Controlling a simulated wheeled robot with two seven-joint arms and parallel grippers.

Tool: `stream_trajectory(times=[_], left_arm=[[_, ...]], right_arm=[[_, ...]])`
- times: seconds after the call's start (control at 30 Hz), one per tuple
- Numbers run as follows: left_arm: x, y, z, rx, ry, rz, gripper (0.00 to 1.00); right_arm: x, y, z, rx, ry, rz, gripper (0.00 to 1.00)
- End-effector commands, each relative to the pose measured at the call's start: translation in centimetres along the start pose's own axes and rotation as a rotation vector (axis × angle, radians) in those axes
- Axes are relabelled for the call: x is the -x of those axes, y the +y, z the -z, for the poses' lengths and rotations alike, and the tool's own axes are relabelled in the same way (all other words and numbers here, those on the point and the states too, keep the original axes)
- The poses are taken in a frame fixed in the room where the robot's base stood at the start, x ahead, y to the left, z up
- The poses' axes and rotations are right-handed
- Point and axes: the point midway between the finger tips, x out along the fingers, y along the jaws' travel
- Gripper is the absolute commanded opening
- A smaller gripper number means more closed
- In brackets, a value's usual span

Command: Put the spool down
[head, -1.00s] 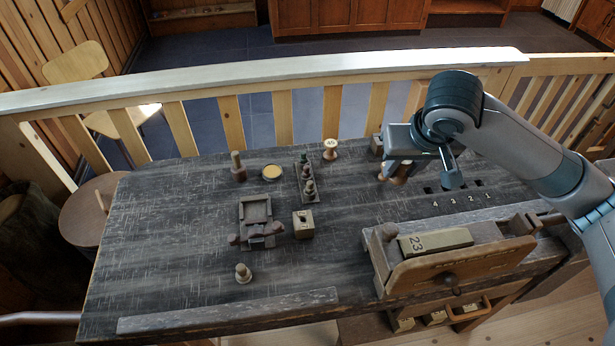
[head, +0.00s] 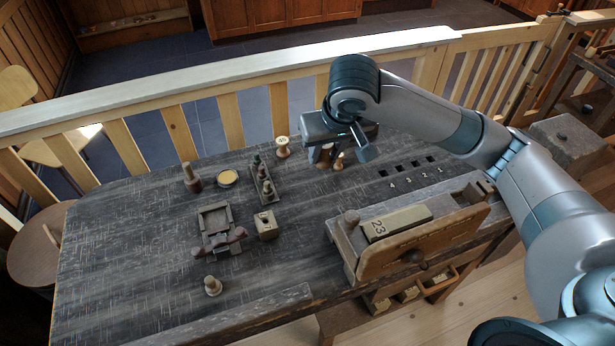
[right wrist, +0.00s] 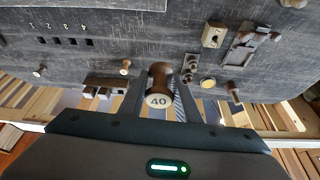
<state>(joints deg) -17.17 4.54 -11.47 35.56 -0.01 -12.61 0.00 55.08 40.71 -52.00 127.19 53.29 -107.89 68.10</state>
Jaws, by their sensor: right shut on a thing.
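My right gripper (head: 340,150) is shut on a brown wooden spool (head: 324,157), over the back part of the dark bench (head: 130,260). In the right wrist view the spool (right wrist: 160,82) sits between the fingers, its pale end marked 40 facing the camera. The head view does not clearly show whether its lower end touches the bench. A small turned piece (head: 339,162) stands just right of the held spool. A pale-topped spool (head: 282,147) stands to its left. My left gripper is out of view.
Numbered square slots (head: 411,166) lie to the right. A wooden vise holds a block marked 23 (head: 397,223) in front. A railing runs behind.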

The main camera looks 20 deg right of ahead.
Motion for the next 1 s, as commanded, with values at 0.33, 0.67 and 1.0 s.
stream_trajectory(times=[0.33,0.67,1.0], left_arm=[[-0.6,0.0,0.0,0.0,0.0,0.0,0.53],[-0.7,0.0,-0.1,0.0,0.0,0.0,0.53],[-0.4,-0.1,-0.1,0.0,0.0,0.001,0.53]], right_arm=[[-9.6,6.2,0.5,-0.145,-0.005,-0.058,0.09],[-12.0,8.3,0.5,-0.171,0.004,-0.082,0.09],[-12.3,7.7,0.6,-0.17,0.002,-0.082,0.09]])
